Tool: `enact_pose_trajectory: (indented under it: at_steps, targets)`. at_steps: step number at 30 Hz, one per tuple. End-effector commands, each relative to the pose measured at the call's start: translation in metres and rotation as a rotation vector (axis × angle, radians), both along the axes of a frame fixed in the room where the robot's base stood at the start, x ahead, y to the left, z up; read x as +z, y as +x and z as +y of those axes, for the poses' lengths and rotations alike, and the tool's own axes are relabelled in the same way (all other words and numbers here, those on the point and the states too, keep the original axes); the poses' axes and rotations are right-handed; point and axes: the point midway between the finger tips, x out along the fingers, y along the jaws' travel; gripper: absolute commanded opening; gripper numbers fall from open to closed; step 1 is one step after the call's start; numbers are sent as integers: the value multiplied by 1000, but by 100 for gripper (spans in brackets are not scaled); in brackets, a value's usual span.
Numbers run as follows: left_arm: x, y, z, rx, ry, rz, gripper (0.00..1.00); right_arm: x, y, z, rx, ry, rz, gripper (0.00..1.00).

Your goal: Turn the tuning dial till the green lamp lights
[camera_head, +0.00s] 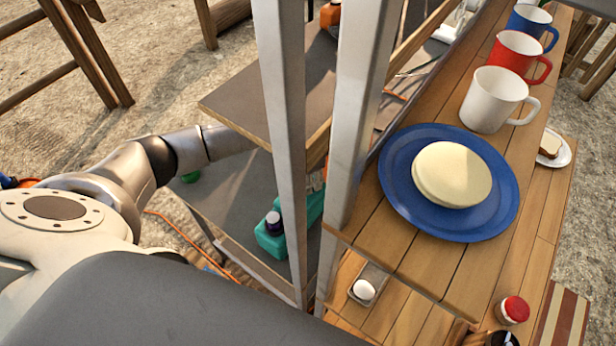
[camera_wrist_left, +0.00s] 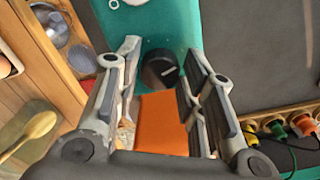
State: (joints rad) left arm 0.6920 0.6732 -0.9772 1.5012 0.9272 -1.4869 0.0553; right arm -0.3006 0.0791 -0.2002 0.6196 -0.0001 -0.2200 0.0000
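In the left wrist view a black round dial (camera_wrist_left: 160,69) with a white pointer line sits on a teal panel (camera_wrist_left: 185,30). My left gripper (camera_wrist_left: 165,55) is open, with a finger on either side of the dial; I cannot tell whether either finger touches it. An orange block-like thing (camera_wrist_left: 162,122) shows between the fingers, nearer the palm. In the head view my left arm reaches in from the left and its end is hidden behind the grey-topped shelf. No lit green lamp can be made out. My right gripper is not in view.
In the head view pale posts (camera_head: 292,150) stand before the grey-topped shelf (camera_head: 262,95). A wooden counter (camera_head: 430,265) holds a blue plate (camera_head: 400,208) and mugs. Coloured plugs (camera_wrist_left: 275,128) with cables show at right in the left wrist view.

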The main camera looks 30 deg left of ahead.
Motion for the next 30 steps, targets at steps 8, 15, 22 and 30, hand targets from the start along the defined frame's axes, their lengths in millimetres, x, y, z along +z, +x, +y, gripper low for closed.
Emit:
enact_pose_trajectory:
  at_steps: [8, 15, 22, 30]
  targets:
    - [0, 0, 0, 1, 1, 1, 53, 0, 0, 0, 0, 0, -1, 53]
    - [11, 1, 0, 1, 0, -1, 53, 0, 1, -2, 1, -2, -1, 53]
    - [50, 1, 0, 0, 0, -2, 53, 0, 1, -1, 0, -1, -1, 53]
    - [74, 0, 0, 1, 1, 1, 53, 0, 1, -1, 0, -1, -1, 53]
